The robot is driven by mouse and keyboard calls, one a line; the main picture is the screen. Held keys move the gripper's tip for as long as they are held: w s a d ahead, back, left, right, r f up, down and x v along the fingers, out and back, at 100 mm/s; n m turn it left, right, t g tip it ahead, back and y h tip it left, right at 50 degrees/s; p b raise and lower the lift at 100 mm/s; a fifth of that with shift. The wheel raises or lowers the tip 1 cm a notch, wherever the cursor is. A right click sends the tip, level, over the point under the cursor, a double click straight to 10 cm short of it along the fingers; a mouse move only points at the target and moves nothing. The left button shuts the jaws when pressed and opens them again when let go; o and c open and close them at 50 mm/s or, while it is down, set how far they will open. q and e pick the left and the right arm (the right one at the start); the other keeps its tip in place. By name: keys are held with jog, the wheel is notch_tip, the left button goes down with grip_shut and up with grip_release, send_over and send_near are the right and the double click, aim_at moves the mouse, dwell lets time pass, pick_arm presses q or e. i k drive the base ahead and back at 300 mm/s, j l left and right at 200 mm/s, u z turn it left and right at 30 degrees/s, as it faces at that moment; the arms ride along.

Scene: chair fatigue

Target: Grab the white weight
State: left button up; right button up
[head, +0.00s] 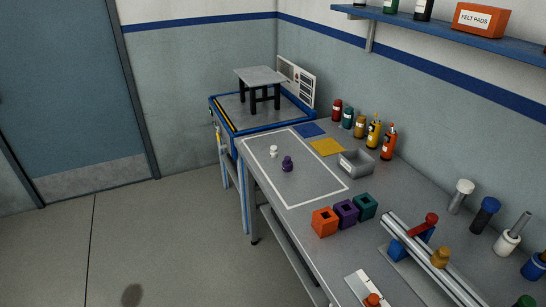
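The white weight (273,151) is a small, knobbed piece standing upright on the grey workbench (262,183), near its far left edge. It stands inside a white outlined rectangle. A similar purple weight (287,164) stands just to its right and nearer, with a small gap between them. Neither of my grippers shows in the head view.
Orange (325,222), purple (346,212) and green (366,206) hollow blocks stand nearer on the bench. A grey open bin (356,163) and several bottles (374,134) are by the wall. A metal rail (430,262) lies at right. The floor (150,240) at left is clear.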

aim_at(274, 152)
jog(key=i+j+z, duration=0.5)
jog(key=i, duration=0.35)
jog(key=i+j+z, duration=0.5)
jog(key=i+j, duration=0.25)
jog(key=j, duration=0.15)
